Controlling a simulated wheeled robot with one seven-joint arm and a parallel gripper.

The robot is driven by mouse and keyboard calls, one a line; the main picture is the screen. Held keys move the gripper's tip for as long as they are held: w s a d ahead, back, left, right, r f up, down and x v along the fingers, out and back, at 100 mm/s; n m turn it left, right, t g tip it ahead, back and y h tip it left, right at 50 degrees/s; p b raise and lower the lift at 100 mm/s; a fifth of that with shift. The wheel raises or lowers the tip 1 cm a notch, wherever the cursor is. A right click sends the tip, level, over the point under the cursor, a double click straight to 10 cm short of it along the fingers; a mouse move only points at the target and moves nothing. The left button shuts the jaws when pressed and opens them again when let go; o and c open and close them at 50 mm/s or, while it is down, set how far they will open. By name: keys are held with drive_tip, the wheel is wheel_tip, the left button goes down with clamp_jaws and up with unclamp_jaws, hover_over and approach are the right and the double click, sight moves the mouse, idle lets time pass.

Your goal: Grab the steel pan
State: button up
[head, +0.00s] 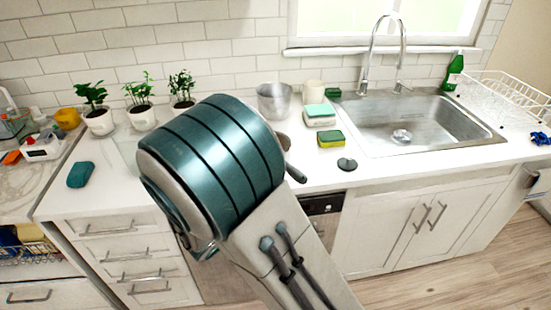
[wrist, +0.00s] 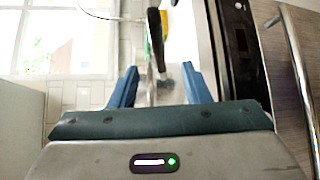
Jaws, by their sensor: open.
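A dark, narrow, handle-like piece (head: 296,173) sticks out from behind my arm over the counter in the head view. The body of the steel pan does not show clearly there, as my arm covers that spot. In the wrist view, my gripper (wrist: 158,84) is open, with one blue finger on each side. A thin upright piece with a black end (wrist: 154,24) and a grey shaft lies in line with the gap between the fingers. It looks like the pan's handle. I cannot tell whether the fingers touch it. The head view hides my gripper.
A grey metal pot (head: 274,101) stands by the wall. Sponges (head: 331,139) and a dark stopper (head: 347,164) lie left of the sink (head: 415,125). Potted plants (head: 98,120) stand at the left. The front left counter is mostly clear. A dark appliance front (wrist: 240,45) is right of the fingers.

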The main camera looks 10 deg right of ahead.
sight(297, 170)
drive_tip(key=p+x, duration=0.1)
drive_tip(key=x, duration=0.3)
drive_tip(key=p+x, duration=0.1)
drive_tip(key=x, duration=0.3)
drive_tip(key=p+x, duration=0.1)
drive_tip(key=x, duration=0.3)
drive_tip(key=shift+w+d+r, duration=0.2)
drive_tip(key=shift+d+r, duration=0.05)
drive_tip(key=shift+d, duration=0.15)
drive_tip(key=shift+w+d+f, duration=0.15)
drive_tip(key=shift+w+d, duration=0.15)
clamp_jaws()
